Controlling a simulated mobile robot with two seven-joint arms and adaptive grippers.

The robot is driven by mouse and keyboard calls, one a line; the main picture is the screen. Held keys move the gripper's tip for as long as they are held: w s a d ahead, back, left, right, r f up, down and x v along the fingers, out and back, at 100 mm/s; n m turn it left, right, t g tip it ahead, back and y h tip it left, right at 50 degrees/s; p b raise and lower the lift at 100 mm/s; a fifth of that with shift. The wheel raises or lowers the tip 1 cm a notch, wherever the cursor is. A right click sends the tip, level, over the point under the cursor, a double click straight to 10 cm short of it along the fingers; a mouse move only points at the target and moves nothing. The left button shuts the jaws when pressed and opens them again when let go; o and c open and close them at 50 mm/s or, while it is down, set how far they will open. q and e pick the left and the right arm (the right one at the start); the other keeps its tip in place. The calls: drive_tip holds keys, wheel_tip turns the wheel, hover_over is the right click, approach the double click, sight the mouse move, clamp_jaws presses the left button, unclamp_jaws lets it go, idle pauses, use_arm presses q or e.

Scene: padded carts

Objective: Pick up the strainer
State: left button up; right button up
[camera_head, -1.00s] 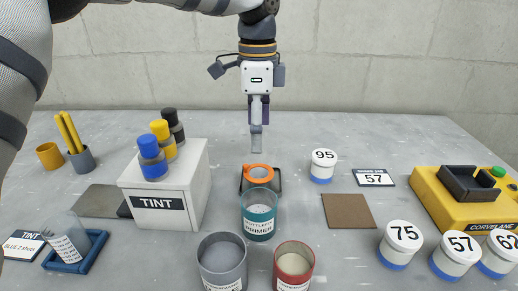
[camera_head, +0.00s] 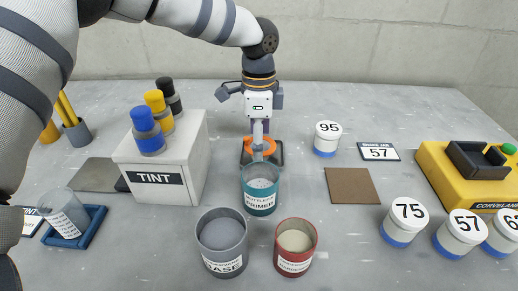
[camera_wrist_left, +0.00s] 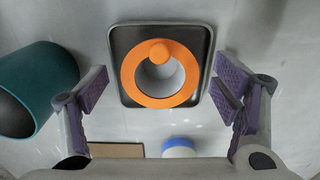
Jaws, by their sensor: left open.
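The strainer (camera_head: 261,140) shows as an orange ring with a pale hollow centre and a round orange knob on its rim. It sits on a dark square tray (camera_head: 247,158) behind the teal primer can. It also shows in the left wrist view (camera_wrist_left: 133,84), on the tray (camera_wrist_left: 125,40). My left gripper (camera_head: 258,148) points down right over the strainer and partly hides it. In the left wrist view the gripper's purple-padded fingers (camera_wrist_left: 165,90) are wide apart, one on each side of the ring, with nothing between them held. My right gripper is not in view.
The teal primer can (camera_head: 260,197) stands just in front of the strainer. Grey (camera_head: 222,250) and red (camera_head: 295,250) cans stand nearer. The white TINT box (camera_head: 150,165) is on the left, jar 95 (camera_head: 326,145) on the right. A brown mat (camera_head: 350,186) lies bare.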

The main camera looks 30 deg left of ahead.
use_arm(q)
drive_tip(key=shift+r, duration=0.1)
drive_tip(key=c, duration=1)
drive_tip(key=shift+c, duration=0.2)
drive_tip(key=shift+r, duration=0.1)
